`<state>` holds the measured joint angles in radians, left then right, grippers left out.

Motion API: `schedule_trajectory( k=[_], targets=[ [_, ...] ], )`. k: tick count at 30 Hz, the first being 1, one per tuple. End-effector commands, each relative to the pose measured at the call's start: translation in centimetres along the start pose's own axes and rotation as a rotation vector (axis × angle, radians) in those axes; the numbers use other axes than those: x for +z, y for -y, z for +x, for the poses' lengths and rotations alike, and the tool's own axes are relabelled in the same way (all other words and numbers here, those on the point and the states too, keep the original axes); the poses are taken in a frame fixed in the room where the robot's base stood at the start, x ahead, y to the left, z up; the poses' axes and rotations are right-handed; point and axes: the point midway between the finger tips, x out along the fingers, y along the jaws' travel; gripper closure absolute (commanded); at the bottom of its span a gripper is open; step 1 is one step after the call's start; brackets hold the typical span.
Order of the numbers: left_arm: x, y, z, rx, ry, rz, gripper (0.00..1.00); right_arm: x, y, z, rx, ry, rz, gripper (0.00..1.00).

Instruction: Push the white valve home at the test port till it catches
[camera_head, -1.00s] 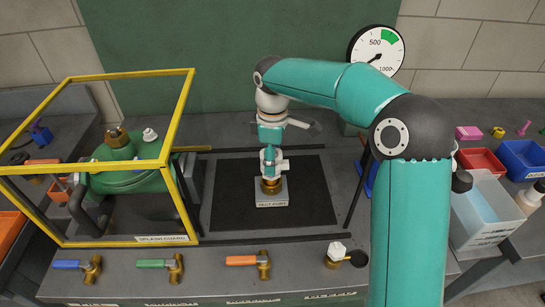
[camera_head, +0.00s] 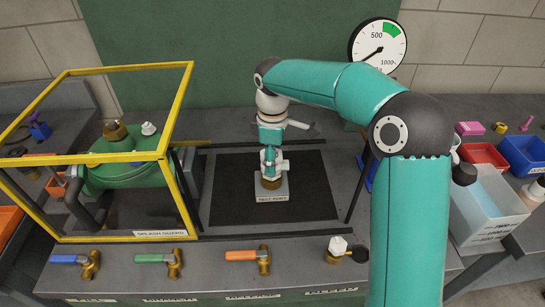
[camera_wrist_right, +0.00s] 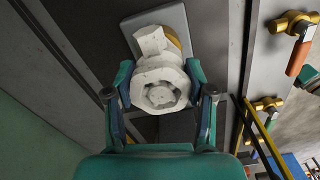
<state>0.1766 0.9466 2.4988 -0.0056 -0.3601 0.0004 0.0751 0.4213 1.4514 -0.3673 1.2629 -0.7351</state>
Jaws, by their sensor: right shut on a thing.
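The white valve (camera_wrist_right: 160,84) is between the fingers of my right gripper (camera_wrist_right: 160,88) in the right wrist view. My right gripper is shut on it. In the head view the valve (camera_head: 281,166) shows beside the gripper (camera_head: 269,158), right above the test port (camera_head: 271,190), a brass fitting on a grey labelled block in the middle of a black mat (camera_head: 310,205). The valve appears upright over the brass; I cannot tell how deep it sits. My left gripper is not in view.
A yellow-framed splash guard (camera_head: 180,180) stands left of the mat around a green tank (camera_head: 120,172). Blue, green and orange handled valves (camera_head: 262,258) line the front ledge. A pressure gauge (camera_head: 377,45) is behind. A clear bin (camera_head: 485,215) and red and blue bins stand right.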

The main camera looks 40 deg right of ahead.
Motion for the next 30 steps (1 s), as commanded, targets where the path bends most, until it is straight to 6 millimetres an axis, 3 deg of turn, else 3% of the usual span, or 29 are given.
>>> schedule_trajectory(
  k=[1, 6, 17, 30],
  targets=[
    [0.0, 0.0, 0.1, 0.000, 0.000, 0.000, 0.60, 0.0, 0.0, 0.0, 0.002, -0.002, 0.001, 0.44],
    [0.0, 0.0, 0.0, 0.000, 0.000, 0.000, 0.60, 0.0, 0.0, 0.0, 0.002, -0.002, 0.001, 0.16],
    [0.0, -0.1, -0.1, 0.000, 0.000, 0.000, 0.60, 0.0, 0.0, -0.1, 0.000, 0.000, 0.000, 0.16],
    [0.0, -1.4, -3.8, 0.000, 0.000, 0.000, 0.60, 0.0, 0.0, -4.3, 0.001, -0.001, 0.000, 0.16]
  ],
)
